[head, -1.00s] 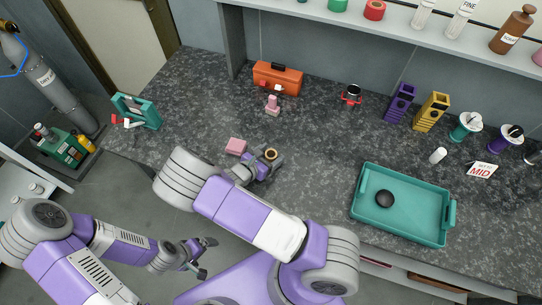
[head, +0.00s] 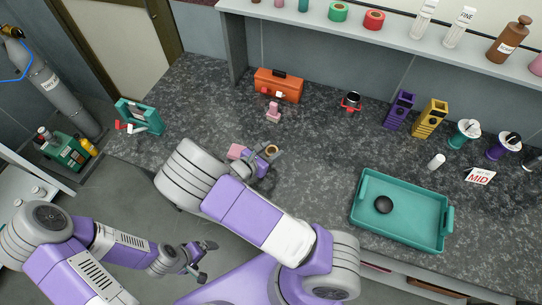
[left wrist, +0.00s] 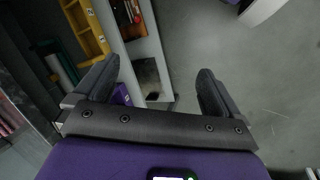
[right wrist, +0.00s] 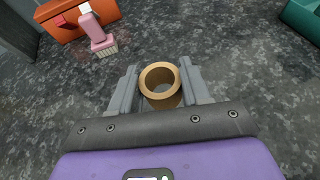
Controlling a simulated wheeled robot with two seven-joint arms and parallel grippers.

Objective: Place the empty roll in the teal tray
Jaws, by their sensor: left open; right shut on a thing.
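The empty roll is a short brown cardboard tube (right wrist: 160,82), held upright between the fingers of my right gripper (right wrist: 158,92) in the right wrist view. In the head view the roll (head: 271,150) shows at the tip of my right gripper (head: 268,155), over the left-middle of the counter. The teal tray (head: 402,238) lies to the right on the counter, with a round black thing (head: 384,204) in it. A corner of the tray (right wrist: 304,20) shows in the right wrist view. My left gripper (head: 199,262) is open and empty, away from the counter; its fingers (left wrist: 152,92) are spread.
A pink block (head: 236,152) sits beside my right gripper. A white cylinder (head: 437,161) and a MID sign (head: 480,176) stand behind the tray. The counter between roll and tray is clear.

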